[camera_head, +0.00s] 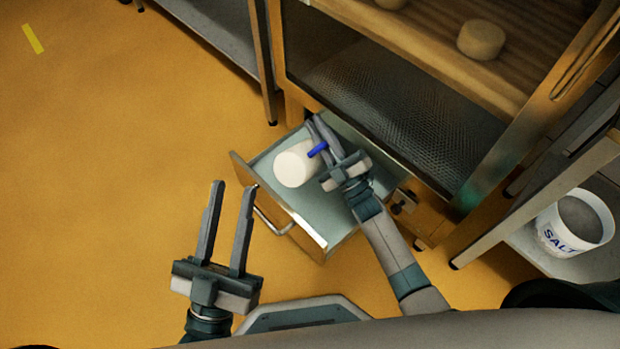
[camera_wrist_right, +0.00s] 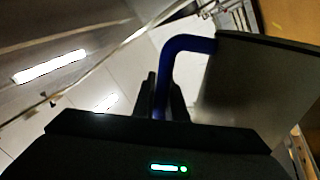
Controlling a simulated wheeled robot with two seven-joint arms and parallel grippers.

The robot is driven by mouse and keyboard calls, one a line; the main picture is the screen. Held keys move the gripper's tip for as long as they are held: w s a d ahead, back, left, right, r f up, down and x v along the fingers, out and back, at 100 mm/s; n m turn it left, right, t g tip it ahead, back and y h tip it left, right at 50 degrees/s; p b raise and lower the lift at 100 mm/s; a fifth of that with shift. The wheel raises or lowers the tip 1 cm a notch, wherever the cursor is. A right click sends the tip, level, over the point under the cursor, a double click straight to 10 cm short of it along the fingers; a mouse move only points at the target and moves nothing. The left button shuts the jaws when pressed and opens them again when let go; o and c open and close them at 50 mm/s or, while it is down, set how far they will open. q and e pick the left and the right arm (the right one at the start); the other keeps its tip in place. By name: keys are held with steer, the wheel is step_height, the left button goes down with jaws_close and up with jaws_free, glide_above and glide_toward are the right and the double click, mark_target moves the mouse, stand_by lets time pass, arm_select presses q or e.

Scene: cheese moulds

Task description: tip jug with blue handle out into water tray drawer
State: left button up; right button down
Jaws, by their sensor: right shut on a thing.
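The white jug (camera_head: 294,165) is over the open water tray drawer (camera_head: 262,163). My right gripper (camera_head: 317,135) is shut on its blue handle (camera_head: 318,149). In the right wrist view the blue handle (camera_wrist_right: 187,45) runs down between the fingers, and the jug's grey-looking wall (camera_wrist_right: 262,95) fills the right side. The jug looks tilted; its mouth and any pouring liquid are not visible. The drawer's pale inside shows around the jug. My left gripper (camera_head: 226,215) is open and empty, in front of and left of the drawer.
The drawer has a bar handle (camera_head: 272,222) on its front. Above it is a cabinet with a mesh shelf (camera_head: 400,110) and a wooden shelf (camera_head: 440,45) holding round cheeses (camera_head: 481,40). A salt bucket (camera_head: 575,224) stands on a shelf at right. The floor at left is clear.

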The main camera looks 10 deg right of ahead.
steer(key=shift+w+d+m+h+p, duration=0.35)
steer(key=shift+w+m+h, duration=0.15)
steer(key=shift+m, duration=0.1)
steer(key=shift+w+d+f+m, duration=0.1)
steer(key=shift+w+d+m, duration=0.1)
steer(key=shift+m, duration=0.1)
arm_select(q)
steer(key=w+f+g, duration=0.1)
steer(key=w+f+g+y, duration=0.1)
steer(key=f, duration=0.1)
steer(key=shift+w+d+f, duration=0.1)
steer(key=shift+w+f, duration=0.05)
steer(key=shift+f, duration=0.1)
arm_select(e)
steer(key=shift+h, duration=0.4)
